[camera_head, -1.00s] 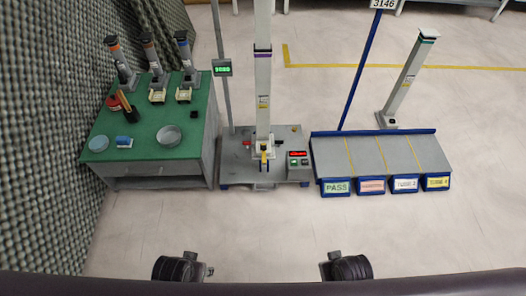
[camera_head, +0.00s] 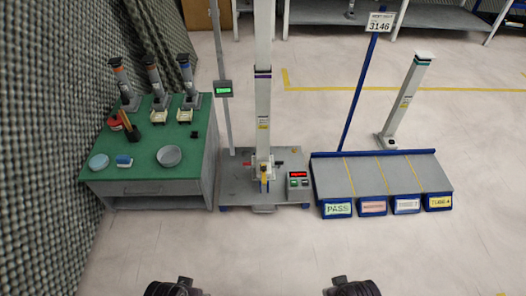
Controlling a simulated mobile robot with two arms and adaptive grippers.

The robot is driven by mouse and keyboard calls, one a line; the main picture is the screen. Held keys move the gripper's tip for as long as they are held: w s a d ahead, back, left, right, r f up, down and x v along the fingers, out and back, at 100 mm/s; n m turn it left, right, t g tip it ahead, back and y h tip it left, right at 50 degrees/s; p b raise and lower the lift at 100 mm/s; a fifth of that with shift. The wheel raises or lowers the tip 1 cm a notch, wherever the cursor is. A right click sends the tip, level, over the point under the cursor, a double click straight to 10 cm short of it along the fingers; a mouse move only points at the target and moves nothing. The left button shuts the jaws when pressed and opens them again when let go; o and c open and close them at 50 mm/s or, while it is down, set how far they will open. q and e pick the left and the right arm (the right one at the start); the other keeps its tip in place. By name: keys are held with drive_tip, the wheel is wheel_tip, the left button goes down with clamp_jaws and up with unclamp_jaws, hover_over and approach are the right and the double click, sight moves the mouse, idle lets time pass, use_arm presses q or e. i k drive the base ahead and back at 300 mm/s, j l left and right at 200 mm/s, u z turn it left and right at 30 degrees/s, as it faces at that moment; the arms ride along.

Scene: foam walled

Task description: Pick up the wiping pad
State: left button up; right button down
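A small blue and white block (camera_head: 123,161) lies near the front left of the green-topped table (camera_head: 147,172). A pale blue round item (camera_head: 98,161) lies just left of it. Either could be the wiping pad; they are too small to tell. A grey round dish (camera_head: 169,155) sits to their right. My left gripper (camera_head: 174,288) and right gripper (camera_head: 351,287) show only as dark parts at the bottom edge, far from the table. Their fingers are cut off or unclear, and I see nothing held.
Three tall instruments (camera_head: 155,80) stand at the table's back. A test stand (camera_head: 264,125) with a grey base is right of the table. Sorting trays (camera_head: 380,176) with labels stand further right. A foam wall (camera_head: 50,120) borders the left. The front floor is clear.

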sight(123, 160)
drive_tip(key=u, duration=1.4)
